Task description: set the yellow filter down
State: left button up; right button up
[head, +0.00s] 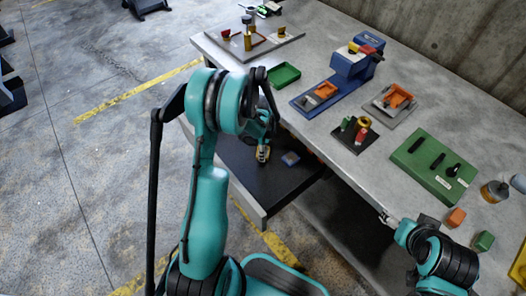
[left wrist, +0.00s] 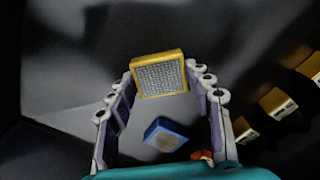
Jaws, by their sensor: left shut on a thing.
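The yellow filter (left wrist: 160,75), a square block with a grey mesh face, is between the fingertips of my left gripper (left wrist: 161,88), which is shut on it. In the head view my left gripper (head: 263,150) reaches down over the dark floor of an open drawer (head: 238,168) under the table top. The yellow filter shows only as a small patch at its fingertips there. I cannot tell whether the filter touches the drawer floor. My right gripper (head: 390,218) is at the table's front edge; its fingers are too small to read.
A blue filter (left wrist: 168,133) lies in the drawer close by; it also shows in the head view (head: 290,158). Several yellow-edged blocks (left wrist: 277,102) stand at the right of the wrist view. A green tray (head: 284,76) and a blue machine (head: 340,82) stand on the table (head: 310,40).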

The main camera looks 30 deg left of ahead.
pick_arm(q)
jog(key=shift+r, duration=0.15)
jog(key=o, duration=1.3)
jog(key=s+d+r+n+t+p, duration=0.1)
jog(key=s+d+r+n+p, duration=0.2)
jog(key=r, duration=0.9)
jog(key=s+d+r+n+t+p, duration=0.2)
jog(key=s+d+r, duration=0.1)
jog(key=r, duration=0.9)
jog(key=s+d+r+n+t, duration=0.2)
jog(key=s+d+n, duration=0.1)
jog(key=s+n, duration=0.1)
jog(key=s+d+r+n+t, duration=0.2)
jog(key=s+d+n, duration=0.1)
jog(key=s, duration=0.4)
jog(key=shift+s+d+r+n, duration=0.15)
jog(key=shift+r+n, duration=0.25)
jog(key=shift+n, duration=0.4)
